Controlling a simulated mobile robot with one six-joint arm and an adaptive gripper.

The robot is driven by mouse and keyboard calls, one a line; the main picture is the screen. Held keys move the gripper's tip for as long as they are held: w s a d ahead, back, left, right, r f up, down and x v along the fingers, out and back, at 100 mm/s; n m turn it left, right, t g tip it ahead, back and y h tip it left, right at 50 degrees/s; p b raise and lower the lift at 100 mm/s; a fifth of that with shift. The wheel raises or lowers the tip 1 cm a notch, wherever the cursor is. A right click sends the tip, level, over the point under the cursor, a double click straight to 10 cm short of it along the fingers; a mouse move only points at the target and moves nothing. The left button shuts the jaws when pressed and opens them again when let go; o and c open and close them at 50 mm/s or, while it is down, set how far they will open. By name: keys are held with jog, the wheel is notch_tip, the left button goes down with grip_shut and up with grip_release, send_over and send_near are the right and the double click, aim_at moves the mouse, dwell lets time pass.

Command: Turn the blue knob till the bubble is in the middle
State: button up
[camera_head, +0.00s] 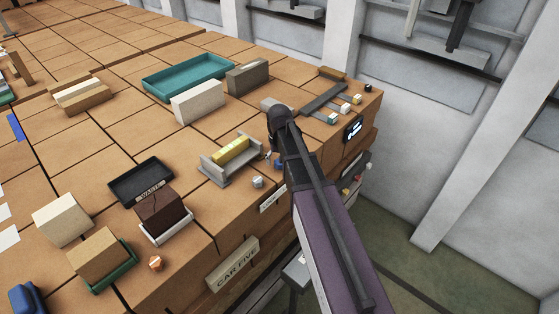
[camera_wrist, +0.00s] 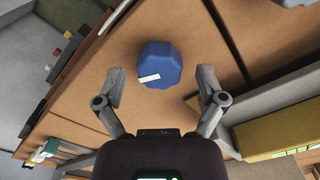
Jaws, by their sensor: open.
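The blue knob (camera_wrist: 158,64) is a faceted disc with a white pointer mark on its lower left, seen from above in the wrist view. My gripper (camera_wrist: 160,76) is open, with one finger on each side of the knob and a gap to it on both sides. The knob is largely hidden behind my arm in the head view. A yellow level (camera_head: 230,150) lies in a grey holder (camera_head: 217,174), left of my arm; part of the level (camera_wrist: 283,132) shows at the right of the wrist view. I cannot make out its bubble.
A grey knob (camera_head: 257,182) sits in front of the holder. A pale block (camera_head: 199,102), a teal tray (camera_head: 187,78) and a grey rack (camera_head: 324,97) stand farther back. A dark brown block (camera_head: 160,208) stands at the front left. The brick surface's right edge is close to my arm.

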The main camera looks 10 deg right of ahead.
jog(key=shift+m, duration=0.3)
